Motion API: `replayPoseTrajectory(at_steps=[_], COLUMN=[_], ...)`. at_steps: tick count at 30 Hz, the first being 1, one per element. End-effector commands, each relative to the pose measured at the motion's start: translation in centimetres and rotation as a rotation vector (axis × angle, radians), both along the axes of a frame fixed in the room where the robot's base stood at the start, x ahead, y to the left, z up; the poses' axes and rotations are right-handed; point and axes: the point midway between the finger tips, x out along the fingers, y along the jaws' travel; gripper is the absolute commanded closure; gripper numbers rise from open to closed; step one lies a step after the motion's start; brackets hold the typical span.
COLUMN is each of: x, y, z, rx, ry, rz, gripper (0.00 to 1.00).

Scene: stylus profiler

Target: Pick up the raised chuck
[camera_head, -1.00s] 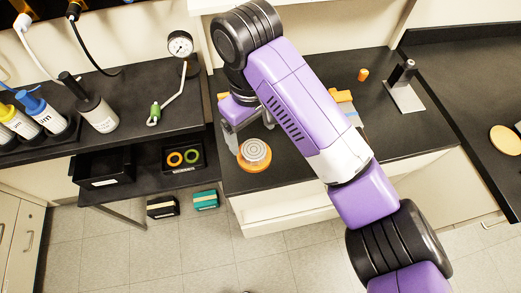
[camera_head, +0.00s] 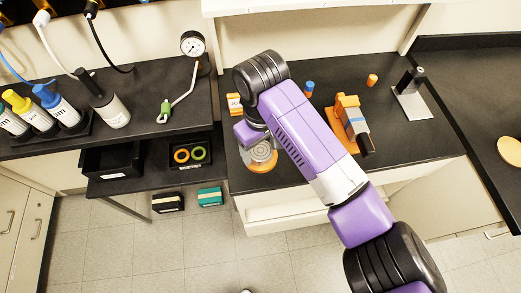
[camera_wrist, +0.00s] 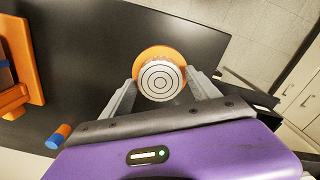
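The raised chuck (camera_wrist: 162,80) is a round pale disc with concentric dark rings. It sits on an orange round base (camera_wrist: 150,54) on the black bench top. In the head view the chuck (camera_head: 262,151) and its orange base (camera_head: 262,167) are near the bench's front left corner, partly hidden by my arm. In the wrist view my gripper (camera_wrist: 162,82) is open, with one grey finger on each side of the chuck. I cannot tell whether the fingers touch it.
An orange instrument (camera_head: 350,118) stands to the right of my arm on the bench. A blue-and-orange cylinder (camera_wrist: 58,137) lies near my gripper's left side. A grey stand (camera_head: 411,97) is further right. A lower shelf (camera_head: 130,180) with black bins is to the left.

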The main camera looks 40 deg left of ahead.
Motion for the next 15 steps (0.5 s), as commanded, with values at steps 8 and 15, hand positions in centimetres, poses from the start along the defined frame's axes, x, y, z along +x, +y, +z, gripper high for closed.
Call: replayPoseTrajectory(at_steps=[8, 15], x=[0.00, 0.02], y=[0.01, 0.03], z=[0.04, 0.12], rx=[0.000, 0.001], ry=[0.000, 0.000], rz=[0.000, 0.000], gripper=[0.87, 0.91])
